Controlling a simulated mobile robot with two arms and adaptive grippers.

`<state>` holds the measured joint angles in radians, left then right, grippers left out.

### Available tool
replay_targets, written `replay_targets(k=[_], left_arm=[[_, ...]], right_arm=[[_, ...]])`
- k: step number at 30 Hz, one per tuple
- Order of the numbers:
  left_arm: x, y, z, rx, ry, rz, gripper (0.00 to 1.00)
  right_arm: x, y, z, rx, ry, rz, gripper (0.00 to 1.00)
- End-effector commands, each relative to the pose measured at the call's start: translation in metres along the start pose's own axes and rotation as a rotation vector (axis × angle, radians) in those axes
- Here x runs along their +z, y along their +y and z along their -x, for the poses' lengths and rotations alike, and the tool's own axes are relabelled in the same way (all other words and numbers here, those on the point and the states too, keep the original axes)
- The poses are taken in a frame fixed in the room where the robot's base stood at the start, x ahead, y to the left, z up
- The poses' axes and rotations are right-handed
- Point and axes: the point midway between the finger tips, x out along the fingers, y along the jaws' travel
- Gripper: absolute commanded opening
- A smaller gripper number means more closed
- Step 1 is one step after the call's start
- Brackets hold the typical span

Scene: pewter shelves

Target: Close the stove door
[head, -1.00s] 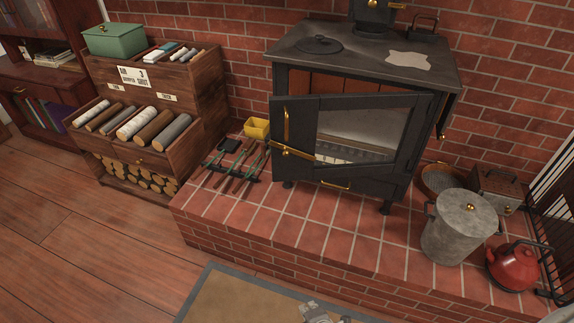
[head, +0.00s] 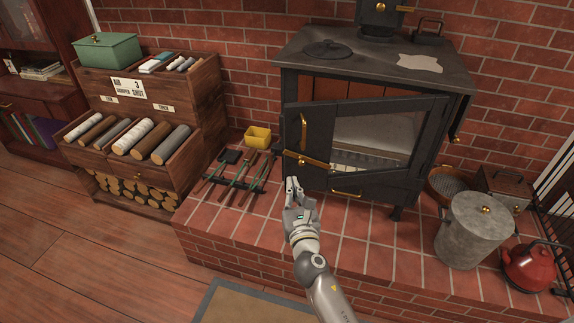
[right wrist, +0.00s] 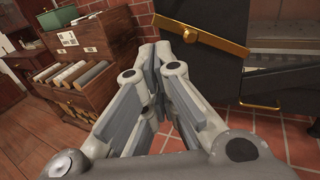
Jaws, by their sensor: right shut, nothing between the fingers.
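The black stove (head: 375,60) stands on the raised brick hearth. Its glazed door (head: 350,185) is ajar, with its left edge swung out towards me and a gap at its top showing the brick-lined inside. A brass lever handle (head: 306,161) sits on the door's left side, and it also shows in the right wrist view (right wrist: 202,36). My right gripper (head: 294,183) is shut and empty, just below and left of the handle, in front of the door's free edge. Contact with the door cannot be told. My left gripper is out of view.
Fire tools (head: 238,177) and a yellow box (head: 258,137) lie left of the stove. A lidded grey bucket (head: 470,232) and red kettle (head: 528,268) stand on the right. A wooden log shelf (head: 190,110) stands at the left. The hearth's front middle is clear.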

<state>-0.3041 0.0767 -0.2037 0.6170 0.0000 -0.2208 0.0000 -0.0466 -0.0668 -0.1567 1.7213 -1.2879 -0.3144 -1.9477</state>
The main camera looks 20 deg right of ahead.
Motion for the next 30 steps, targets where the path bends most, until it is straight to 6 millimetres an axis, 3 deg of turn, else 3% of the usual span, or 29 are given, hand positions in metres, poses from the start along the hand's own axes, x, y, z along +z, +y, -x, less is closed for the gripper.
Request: replay_targets(k=[9, 15, 21, 30], left_arm=[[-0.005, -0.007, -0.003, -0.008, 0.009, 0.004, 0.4], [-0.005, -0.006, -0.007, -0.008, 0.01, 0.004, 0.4], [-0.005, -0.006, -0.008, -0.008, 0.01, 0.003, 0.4], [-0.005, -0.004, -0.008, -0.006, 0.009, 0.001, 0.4]], right_arm=[[0.0, 0.001, -0.059, 0.001, -0.001, -0.004, 0.0], [-0.001, 0.001, -0.084, 0.001, 0.0, -0.004, 0.0], [-0.001, 0.001, -0.095, 0.001, 0.002, -0.003, 0.0], [-0.001, 0.001, -0.097, 0.001, 0.002, -0.003, 0.0]])
